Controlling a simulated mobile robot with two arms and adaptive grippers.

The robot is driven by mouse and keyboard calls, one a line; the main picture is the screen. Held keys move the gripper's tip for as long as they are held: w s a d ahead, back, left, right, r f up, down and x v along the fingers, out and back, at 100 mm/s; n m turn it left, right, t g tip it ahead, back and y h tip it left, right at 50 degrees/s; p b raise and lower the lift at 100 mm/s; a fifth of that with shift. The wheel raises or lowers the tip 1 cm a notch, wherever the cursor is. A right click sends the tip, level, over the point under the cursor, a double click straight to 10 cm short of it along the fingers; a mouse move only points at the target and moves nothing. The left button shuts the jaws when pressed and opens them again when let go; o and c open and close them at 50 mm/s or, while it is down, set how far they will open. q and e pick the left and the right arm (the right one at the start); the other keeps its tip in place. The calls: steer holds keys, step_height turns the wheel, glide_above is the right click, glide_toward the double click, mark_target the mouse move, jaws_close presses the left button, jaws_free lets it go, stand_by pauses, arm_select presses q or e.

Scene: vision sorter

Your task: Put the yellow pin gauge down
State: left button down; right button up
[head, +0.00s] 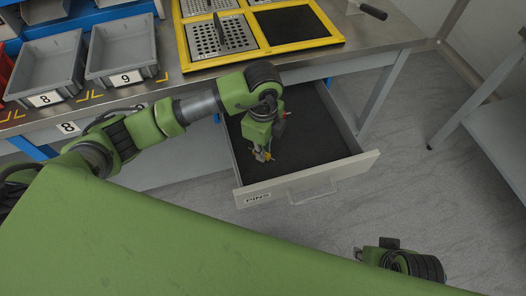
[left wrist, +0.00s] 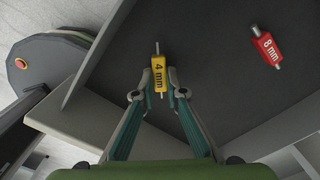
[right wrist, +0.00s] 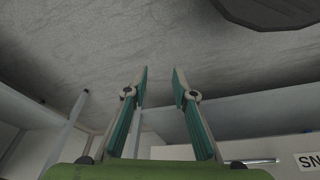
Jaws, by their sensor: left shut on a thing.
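The yellow pin gauge (left wrist: 159,73), marked 4 mm, is between the fingertips of my left gripper (left wrist: 160,82), which is shut on it. Its metal pin sticks out at both ends. In the head view my left gripper (head: 262,154) is inside the open drawer (head: 308,180) labelled PINS, over the dark lining. I cannot tell whether the gauge touches the lining. A red pin gauge (left wrist: 266,46), marked 8 mm, lies on the lining to the right in the left wrist view. My right gripper (right wrist: 160,73) is open and empty, away from the drawer.
Above the drawer is a metal worktop (head: 172,82) with a yellow-framed tray (head: 182,52). Grey bins numbered 8 (head: 45,99) and 9 (head: 125,78) stand at the left. A side table (head: 495,125) is at the right. The drawer's lining is clear around the left gripper.

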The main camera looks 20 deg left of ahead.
arm_select(q)
steer(key=shift+f, duration=0.35)
arm_select(e)
steer(key=shift+s+r, duration=0.1)
steer(key=shift+r, duration=0.3)
arm_select(q)
steer(key=shift+f, duration=0.15)
steer(key=c, duration=2)
jaws_free()
steer(key=shift+c, duration=0.2)
arm_select(e)
steer(key=shift+r, duration=0.2)
steer(key=shift+r, duration=0.1)
